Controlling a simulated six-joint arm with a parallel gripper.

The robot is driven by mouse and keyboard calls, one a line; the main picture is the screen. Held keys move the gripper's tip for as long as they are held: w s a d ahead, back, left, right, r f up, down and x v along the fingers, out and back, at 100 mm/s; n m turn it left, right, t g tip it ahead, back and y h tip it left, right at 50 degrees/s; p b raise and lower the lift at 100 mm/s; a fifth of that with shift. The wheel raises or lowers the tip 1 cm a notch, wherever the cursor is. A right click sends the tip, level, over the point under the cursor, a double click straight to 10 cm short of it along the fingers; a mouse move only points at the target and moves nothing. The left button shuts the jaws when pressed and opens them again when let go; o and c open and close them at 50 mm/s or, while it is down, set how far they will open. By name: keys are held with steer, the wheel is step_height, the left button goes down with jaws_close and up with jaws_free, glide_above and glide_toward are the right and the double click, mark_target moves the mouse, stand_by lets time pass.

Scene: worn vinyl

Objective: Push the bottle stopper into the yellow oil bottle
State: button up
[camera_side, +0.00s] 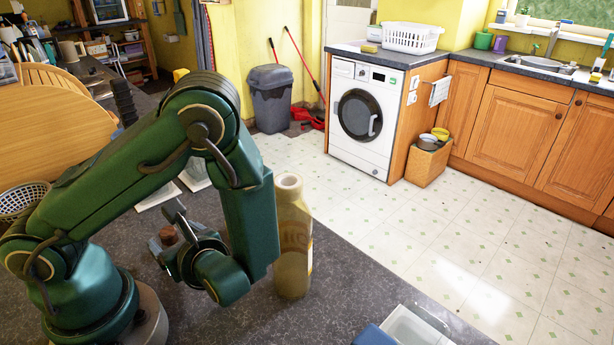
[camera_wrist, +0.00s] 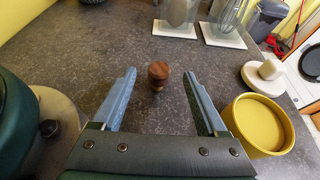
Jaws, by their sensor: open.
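The tall yellow oil bottle (camera_side: 293,250) stands upright on the dark counter in the side view, right of my arm. Its pale mouth (camera_side: 289,181) looks open. The brown wooden bottle stopper (camera_side: 168,236) is beside my gripper, partly hidden there; in the wrist view the stopper (camera_wrist: 158,74) appears upright on the counter, wide head up. My gripper (camera_side: 172,238) is open and low over the counter. In the wrist view its fingers (camera_wrist: 161,74) lie apart on either side of the stopper, with gaps at both sides. I cannot confirm the bottle in the wrist view.
A yellow round object (camera_wrist: 258,125) is close to the right finger; I cannot tell what it is. A white knobbed disc (camera_wrist: 263,78) lies behind it. Glass vessels (camera_wrist: 228,15) stand on white squares ahead. A clear tray (camera_side: 412,328) is near the counter's front right.

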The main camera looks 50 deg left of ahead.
mark_target(169, 233)
steer(key=shift+x, duration=2)
jaws_close()
steer(key=shift+r, duration=0.15)
